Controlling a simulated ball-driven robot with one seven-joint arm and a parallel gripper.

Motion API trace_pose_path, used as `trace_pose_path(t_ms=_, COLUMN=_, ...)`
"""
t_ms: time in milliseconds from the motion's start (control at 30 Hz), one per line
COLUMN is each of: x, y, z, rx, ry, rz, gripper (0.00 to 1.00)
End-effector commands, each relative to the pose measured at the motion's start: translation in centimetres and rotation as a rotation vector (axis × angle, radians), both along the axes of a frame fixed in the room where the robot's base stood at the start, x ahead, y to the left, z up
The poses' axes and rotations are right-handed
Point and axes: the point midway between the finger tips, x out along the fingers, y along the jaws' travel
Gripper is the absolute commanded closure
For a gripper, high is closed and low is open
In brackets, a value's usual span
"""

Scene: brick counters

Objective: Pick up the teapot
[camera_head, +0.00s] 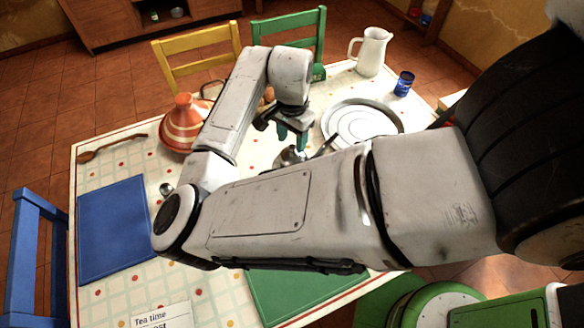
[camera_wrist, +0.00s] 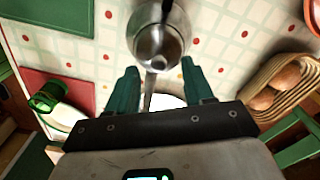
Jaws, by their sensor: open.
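The teapot is a shiny metal pot (camera_head: 291,156) on the checked tablecloth, mostly hidden behind my arm in the head view. A thin dark handle or spout sticks out to its upper right. In the wrist view the round metal pot (camera_wrist: 160,42) is at the top centre, just beyond the fingertips, with a narrow part pointing back between the fingers. My gripper (camera_head: 291,137) has teal fingers and hangs just above the pot. In the wrist view my gripper (camera_wrist: 161,82) is open, its fingers apart on either side of the narrow part. I cannot tell whether they touch it.
An orange-striped tagine (camera_head: 184,122) stands left of my arm. A round metal tray (camera_head: 352,122), a white pitcher (camera_head: 371,52) and a blue cup (camera_head: 403,84) are to the right. A basket (camera_wrist: 270,85) holds brown round items. Blue (camera_head: 113,228) and green (camera_head: 290,297) mats lie nearer.

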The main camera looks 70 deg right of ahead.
Motion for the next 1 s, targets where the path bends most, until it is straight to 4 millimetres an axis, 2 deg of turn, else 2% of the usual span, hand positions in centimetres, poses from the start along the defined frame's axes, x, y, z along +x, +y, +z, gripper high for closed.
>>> trace_pose_path(t_ms=200, x=-0.1, y=0.1, z=-2.3, rx=0.001, ry=0.002, rz=0.002, gripper=0.48)
trace_pose_path(t_ms=467, x=-0.1, y=0.1, z=-2.6, rx=0.000, ry=0.001, rz=0.001, gripper=0.48)
trace_pose_path(t_ms=1000, x=-0.1, y=0.1, z=-2.6, rx=0.001, ry=0.001, rz=0.001, gripper=1.00)
